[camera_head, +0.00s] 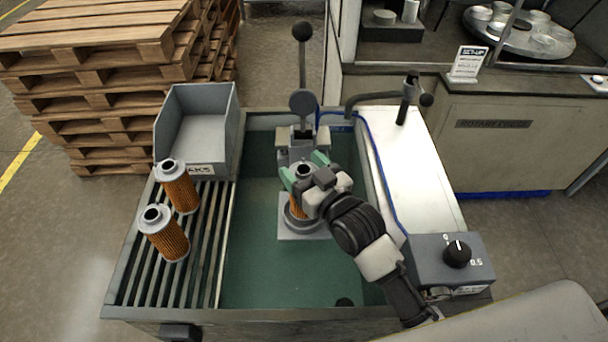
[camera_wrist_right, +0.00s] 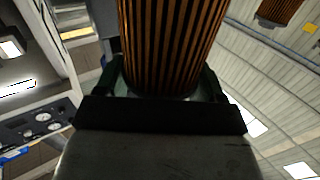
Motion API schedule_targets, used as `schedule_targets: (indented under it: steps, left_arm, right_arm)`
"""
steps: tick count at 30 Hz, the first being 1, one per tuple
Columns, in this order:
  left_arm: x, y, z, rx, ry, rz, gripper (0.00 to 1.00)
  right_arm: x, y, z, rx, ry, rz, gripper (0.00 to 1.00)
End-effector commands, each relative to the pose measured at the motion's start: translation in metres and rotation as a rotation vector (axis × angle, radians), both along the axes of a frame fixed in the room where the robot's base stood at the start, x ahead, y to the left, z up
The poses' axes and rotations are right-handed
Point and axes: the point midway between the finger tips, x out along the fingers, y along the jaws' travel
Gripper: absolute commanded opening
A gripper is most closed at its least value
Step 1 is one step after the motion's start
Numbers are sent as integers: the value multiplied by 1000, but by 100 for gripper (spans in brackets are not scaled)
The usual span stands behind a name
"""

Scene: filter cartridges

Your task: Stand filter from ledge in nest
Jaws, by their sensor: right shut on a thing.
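My right gripper (camera_head: 304,169) is shut on an orange pleated filter (camera_head: 297,208) with a grey end cap, gripping it near its top. The filter is upright over the round nest (camera_head: 291,229) on a square grey plate in the green basin. Its lower end appears to be at the nest's ring, but the gripper and arm hide part of it, so I cannot tell whether it is seated. The held filter (camera_wrist_right: 172,45) fills the middle of the right wrist view. Two more filters, a rear one (camera_head: 179,188) and a front one (camera_head: 165,236), stand on the slatted ledge (camera_head: 208,265) at left. My left gripper is not in view.
A grey bin (camera_head: 196,135) stands behind the ledge filters. A lever press (camera_head: 302,105) with a black knob rises behind the nest. A control box (camera_head: 447,262) with a dial sits at right. The basin's green floor (camera_head: 265,270) is clear in front.

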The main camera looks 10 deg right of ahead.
Motion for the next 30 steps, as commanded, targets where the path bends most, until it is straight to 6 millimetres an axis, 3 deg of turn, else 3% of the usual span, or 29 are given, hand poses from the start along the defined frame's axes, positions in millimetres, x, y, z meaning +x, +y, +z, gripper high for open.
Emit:
schedule_targets:
  steps: [3, 6, 20, 21, 26, 30]
  left_arm:
    - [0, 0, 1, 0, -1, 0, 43]
    - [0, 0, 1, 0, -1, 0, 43]
    - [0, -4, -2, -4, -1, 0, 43]
    - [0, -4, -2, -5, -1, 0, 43]
    - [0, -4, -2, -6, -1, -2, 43]
    - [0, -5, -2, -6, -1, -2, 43]
  right_arm:
    - [0, 0, -18, -2, 2, 0, 30]
    - [-1, 0, -24, -1, 1, 0, 30]
    - [-1, -1, -31, 0, -1, 0, 30]
    - [-1, 0, -32, 0, 0, 0, 70]
    - [-1, -1, -31, 0, 0, 0, 94]
    - [-1, -1, -31, 0, 1, 0, 94]
